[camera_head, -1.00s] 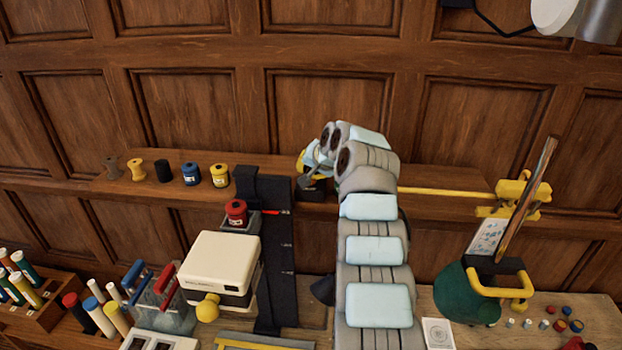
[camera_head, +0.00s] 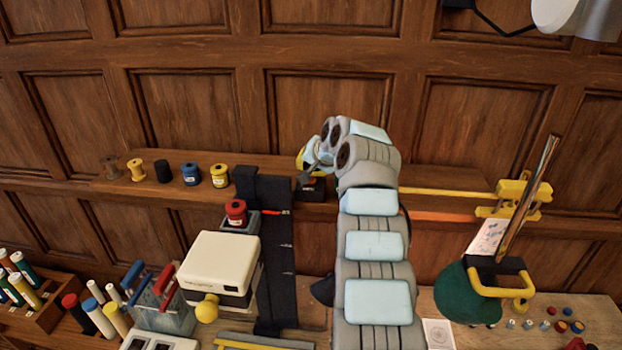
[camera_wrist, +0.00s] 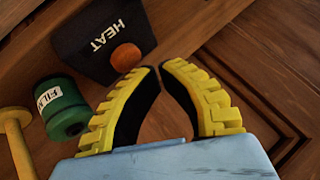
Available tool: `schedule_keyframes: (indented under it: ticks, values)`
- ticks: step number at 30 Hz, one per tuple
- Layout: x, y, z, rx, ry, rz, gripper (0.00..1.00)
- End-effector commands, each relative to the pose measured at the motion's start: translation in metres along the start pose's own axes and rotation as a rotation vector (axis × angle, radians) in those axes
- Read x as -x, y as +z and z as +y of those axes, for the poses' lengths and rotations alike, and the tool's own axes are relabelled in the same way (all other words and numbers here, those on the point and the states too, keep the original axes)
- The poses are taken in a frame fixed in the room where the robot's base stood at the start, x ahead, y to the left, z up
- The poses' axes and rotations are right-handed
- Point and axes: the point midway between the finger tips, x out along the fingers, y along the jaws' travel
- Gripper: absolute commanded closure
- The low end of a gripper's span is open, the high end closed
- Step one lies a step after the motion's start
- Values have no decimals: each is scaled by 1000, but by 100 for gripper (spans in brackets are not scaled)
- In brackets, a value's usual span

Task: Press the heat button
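The black box marked HEAT (camera_wrist: 82,40) carries a round orange button (camera_wrist: 126,57) in the wrist view. In the head view the box (camera_head: 312,189) sits on the wall shelf, partly behind my arm, and its button is hidden. My gripper (camera_wrist: 160,68) has yellow ribbed fingers with black pads, their tips drawn nearly together with nothing between them. The left fingertip shows right beside the button; I cannot tell whether they touch. An orange-red strip (camera_head: 440,216) glows along the shelf's front edge, right of my arm.
A green FILM spool (camera_wrist: 62,108) stands beside the box in the wrist view. Several spools (camera_head: 190,174) line the shelf (camera_head: 120,188) to the left. A cream instant camera (camera_head: 218,265) is below left.

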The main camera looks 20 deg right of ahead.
Motion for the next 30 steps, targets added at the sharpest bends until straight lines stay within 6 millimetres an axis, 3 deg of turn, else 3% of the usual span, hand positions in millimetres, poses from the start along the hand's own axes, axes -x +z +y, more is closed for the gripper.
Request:
schedule_keyframes:
  ticks: [14,30]
  values:
    - [4,-3,-3,0,0,1,100]
    - [35,-26,-25,0,-1,3,100]
